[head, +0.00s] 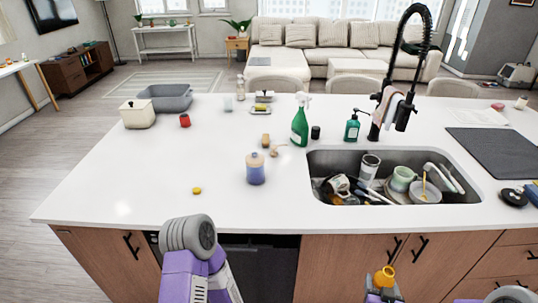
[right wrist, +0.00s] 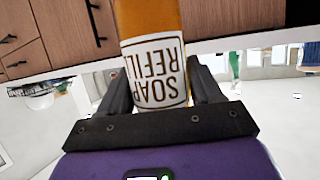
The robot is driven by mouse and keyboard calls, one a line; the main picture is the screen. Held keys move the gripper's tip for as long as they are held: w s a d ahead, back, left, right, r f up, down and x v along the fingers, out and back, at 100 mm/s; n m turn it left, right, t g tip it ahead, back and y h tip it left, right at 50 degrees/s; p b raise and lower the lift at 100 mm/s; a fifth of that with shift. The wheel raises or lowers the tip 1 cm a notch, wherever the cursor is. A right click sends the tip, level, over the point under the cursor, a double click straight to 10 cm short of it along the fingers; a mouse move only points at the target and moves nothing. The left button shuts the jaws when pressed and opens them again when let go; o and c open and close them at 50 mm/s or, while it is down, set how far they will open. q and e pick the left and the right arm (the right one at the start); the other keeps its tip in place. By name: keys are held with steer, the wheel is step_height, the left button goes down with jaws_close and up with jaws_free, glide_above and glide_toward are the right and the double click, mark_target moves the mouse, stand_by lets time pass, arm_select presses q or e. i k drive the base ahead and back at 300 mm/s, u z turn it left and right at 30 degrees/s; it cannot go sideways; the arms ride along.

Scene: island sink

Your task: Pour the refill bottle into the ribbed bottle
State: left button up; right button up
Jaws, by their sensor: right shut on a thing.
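The refill bottle (head: 384,276) is orange and shows low in the head view, in front of the cabinet doors below the counter edge. Its white "SOAP REFILL" label (right wrist: 156,72) reads upside down in the right wrist view. My right gripper (head: 382,290) is shut on it, with a dark finger on each side of the label (right wrist: 162,90). Ribs cannot be made out on any bottle at this size. My left gripper is not in view; only its arm shows.
The steel sink (head: 318,160) holds mugs, bowls and utensils, with a tall black faucet (head: 376,126) behind it. A green spray bottle (head: 299,127) and a blue jar (head: 255,169) stand left of the sink. The white counter's front left (head: 120,190) is mostly clear.

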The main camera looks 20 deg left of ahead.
mark_target(254, 160)
steer(key=u, duration=0.95)
